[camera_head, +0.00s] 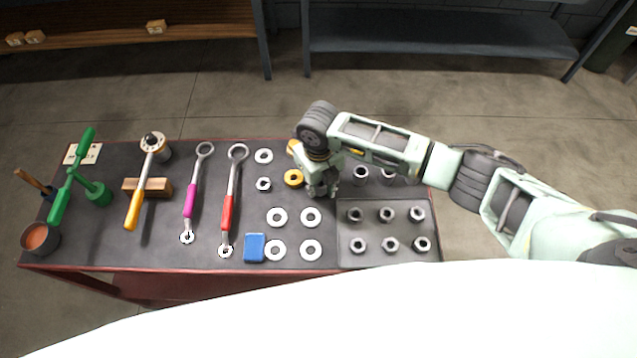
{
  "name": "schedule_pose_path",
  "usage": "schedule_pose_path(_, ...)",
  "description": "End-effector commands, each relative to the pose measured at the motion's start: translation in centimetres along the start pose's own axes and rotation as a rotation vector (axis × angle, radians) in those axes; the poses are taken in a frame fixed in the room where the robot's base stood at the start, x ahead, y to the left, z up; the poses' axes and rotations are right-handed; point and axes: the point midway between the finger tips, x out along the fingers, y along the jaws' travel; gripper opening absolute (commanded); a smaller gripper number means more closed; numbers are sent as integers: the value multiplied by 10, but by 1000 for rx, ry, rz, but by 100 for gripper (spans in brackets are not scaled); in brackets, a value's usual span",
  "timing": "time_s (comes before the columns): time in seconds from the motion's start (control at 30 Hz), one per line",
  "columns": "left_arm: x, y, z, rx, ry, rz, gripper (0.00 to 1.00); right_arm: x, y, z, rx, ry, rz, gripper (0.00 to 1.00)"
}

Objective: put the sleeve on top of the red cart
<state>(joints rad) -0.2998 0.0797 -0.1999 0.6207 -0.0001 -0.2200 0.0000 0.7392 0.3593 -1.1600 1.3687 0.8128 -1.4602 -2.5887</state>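The red cart (160,287) stands in front of me with a dark top and red edges. Grey cylindrical pieces (360,174) stand on it just right of my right gripper; I cannot tell whether one of them is the sleeve. My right gripper (321,190) points down low over the middle of the cart top, between a yellow ring (293,178) and these pieces. Its fingers are small and partly hidden by its own wrist, so I cannot tell whether it holds anything. My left gripper is not in view.
A tray of hex nuts (388,231) lies at the cart's right front. Several washers (277,216), a blue block (254,247), a red wrench (228,205), a magenta wrench (191,200) and a yellow-handled tool (135,208) lie to the left. Shelves (440,35) stand behind.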

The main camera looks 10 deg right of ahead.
Motion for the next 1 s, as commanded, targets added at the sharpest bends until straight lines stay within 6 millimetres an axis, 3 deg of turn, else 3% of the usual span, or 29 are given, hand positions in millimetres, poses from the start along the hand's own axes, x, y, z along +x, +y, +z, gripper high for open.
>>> schedule_pose_path(0.47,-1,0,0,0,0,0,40,-8,0,1,0,-2,1,28)
schedule_pose_path(1.0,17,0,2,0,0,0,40,-109,0,1,0,-3,1,28)
